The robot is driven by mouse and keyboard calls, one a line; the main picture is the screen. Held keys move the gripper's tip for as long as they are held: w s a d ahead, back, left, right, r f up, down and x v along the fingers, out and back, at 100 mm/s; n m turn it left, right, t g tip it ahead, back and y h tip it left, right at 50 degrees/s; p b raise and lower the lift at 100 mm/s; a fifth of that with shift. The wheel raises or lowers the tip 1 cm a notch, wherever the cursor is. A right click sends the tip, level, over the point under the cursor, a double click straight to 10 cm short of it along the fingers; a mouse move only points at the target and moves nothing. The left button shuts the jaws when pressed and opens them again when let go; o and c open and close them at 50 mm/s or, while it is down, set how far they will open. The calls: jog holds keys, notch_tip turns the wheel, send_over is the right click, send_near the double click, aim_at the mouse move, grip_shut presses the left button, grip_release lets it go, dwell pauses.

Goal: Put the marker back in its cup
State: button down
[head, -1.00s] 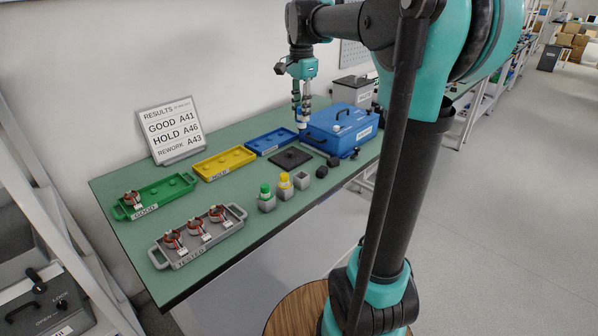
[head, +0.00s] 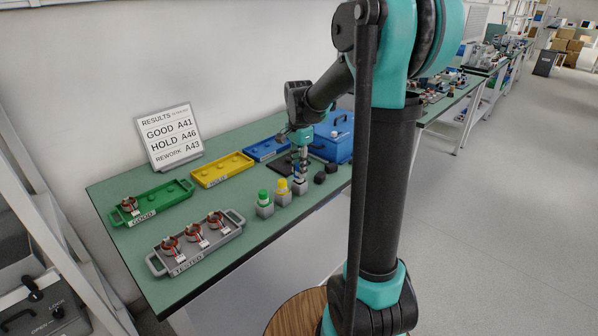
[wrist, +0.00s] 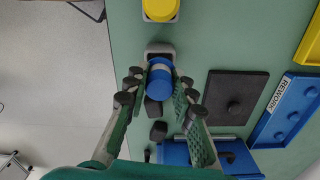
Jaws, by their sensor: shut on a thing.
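My gripper (wrist: 160,77) is shut on the blue marker (wrist: 159,83), with a finger on either side of it in the wrist view. The marker's blue end faces the camera, with a pale band beyond it. Its square grey cup (wrist: 153,49) lies just beyond the marker's far end. The marker overlaps the cup's opening; I cannot tell how deep it sits. In the head view, my gripper (head: 299,166) is upright right above the cup (head: 300,188), and its fingers hide most of the marker.
Cups with a yellow marker (head: 283,186) and a green marker (head: 264,198) stand to the left in the head view. A black plate (wrist: 235,97), small dark blocks (wrist: 157,130) and a blue case (head: 335,140) are close by.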

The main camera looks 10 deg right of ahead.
jog(key=shift+f, duration=0.7)
jog(key=shift+f, duration=0.35)
jog(key=c, duration=1.3)
grip_release()
jog(key=shift+f, duration=0.1)
notch_tip(320, 180, up, 13)
jog(key=shift+f, duration=0.2)
jog(key=s+d+f+n+t, duration=0.1)
jog(key=s+f+n, duration=0.3)
jog(key=s+f, duration=0.2)
jog(key=s+d+f+n+t, duration=0.1)
jog(key=s+f+n, duration=0.3)
jog(key=s+f, duration=0.3)
jog(key=s+d+f+n+t, duration=0.2)
jog(key=s+f+n, duration=0.3)
jog(key=s, duration=0.4)
jog(key=shift+f, duration=0.85)
jog(key=shift+d, duration=0.1)
